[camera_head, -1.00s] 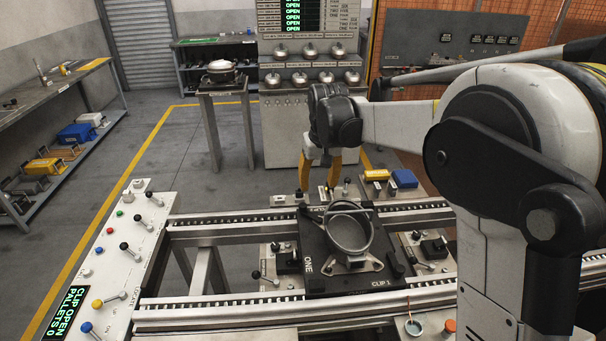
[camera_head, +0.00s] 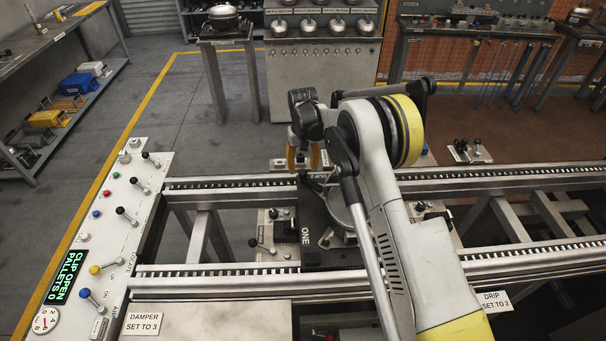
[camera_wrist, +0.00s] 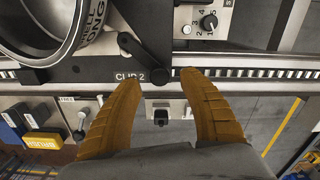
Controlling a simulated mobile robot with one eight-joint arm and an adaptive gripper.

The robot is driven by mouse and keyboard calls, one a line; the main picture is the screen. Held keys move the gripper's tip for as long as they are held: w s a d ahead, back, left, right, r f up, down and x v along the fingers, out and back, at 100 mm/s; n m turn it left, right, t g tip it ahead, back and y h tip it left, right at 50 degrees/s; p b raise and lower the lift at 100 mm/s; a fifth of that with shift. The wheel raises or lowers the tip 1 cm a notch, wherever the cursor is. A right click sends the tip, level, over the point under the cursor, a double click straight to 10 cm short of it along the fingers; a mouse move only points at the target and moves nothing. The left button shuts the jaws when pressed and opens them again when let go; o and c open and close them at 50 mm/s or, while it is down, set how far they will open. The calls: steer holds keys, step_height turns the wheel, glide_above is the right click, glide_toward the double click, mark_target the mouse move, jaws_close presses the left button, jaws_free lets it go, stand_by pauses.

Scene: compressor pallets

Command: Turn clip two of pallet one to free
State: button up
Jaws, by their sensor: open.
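The black pallet marked ONE (camera_head: 307,250) sits on the rails in the head view, partly hidden by my arm. In the wrist view, the pallet (camera_wrist: 95,75) fills the upper left and carries the label CLIP 2. A dark lever, clip two (camera_wrist: 142,56), lies slanted beside that label, its lower end between my fingertips in the picture. My gripper (camera_wrist: 160,78) is open, with one yellow finger on each side of the lever end. I cannot tell whether they touch it. In the head view, my gripper (camera_head: 303,160) points down at the pallet's far edge.
A metal ring (camera_wrist: 40,25) stands on the pallet. The toothed rail (camera_wrist: 255,74) runs across below the pallet edge. A control panel (camera_head: 110,235) on the left reads CLIP OPEN, PALLETS 0. A dial (camera_wrist: 208,22) and small knobs sit near the rail.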

mark_target(303, 172)
steer(key=shift+f, duration=1.65)
steer(key=shift+c, duration=0.4)
jaws_close()
steer(key=shift+m+b, duration=0.4)
steer(key=m+b, duration=0.1)
steer(key=m, duration=0.2)
steer(key=shift+m+b, duration=0.3)
steer(key=shift+b, duration=0.05)
steer(key=m+b, duration=0.1)
steer(key=m, duration=0.3)
steer(key=shift+m, duration=0.4)
